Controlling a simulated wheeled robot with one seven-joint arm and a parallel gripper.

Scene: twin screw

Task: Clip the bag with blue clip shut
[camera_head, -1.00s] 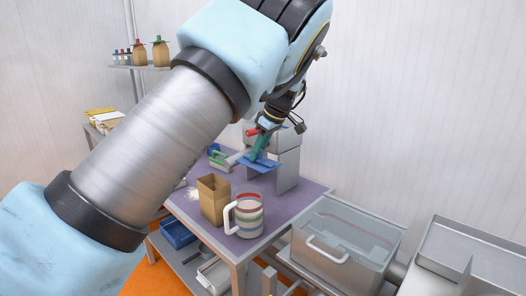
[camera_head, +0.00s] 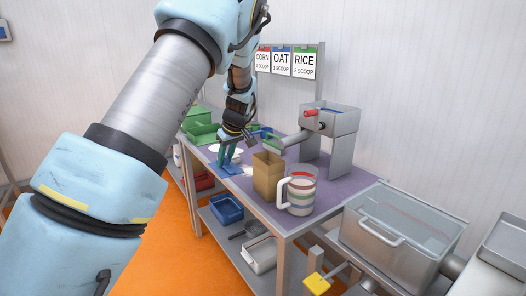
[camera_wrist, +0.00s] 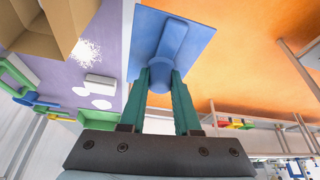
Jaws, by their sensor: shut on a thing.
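My gripper (camera_head: 228,158) is shut on a blue flat plate with a raised bar and round knob (camera_head: 231,170). In the wrist view its teal fingers (camera_wrist: 160,80) grip the knob of this blue piece (camera_wrist: 172,40). The gripper is left of the brown paper bag (camera_head: 267,176), over the table's left edge. The bag stands upright with its top open; part of it shows in the wrist view (camera_wrist: 45,25). A small blue item (camera_wrist: 26,99) lies on the table beyond; I cannot tell whether it is the blue clip.
A striped mug (camera_head: 300,193) stands right of the bag. White powder (camera_wrist: 88,52) and a white block (camera_wrist: 101,85) lie on the purple tabletop (camera_head: 335,190). A grey machine (camera_head: 330,120) stands at the back right. Green containers (camera_head: 202,128) stand at the far left.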

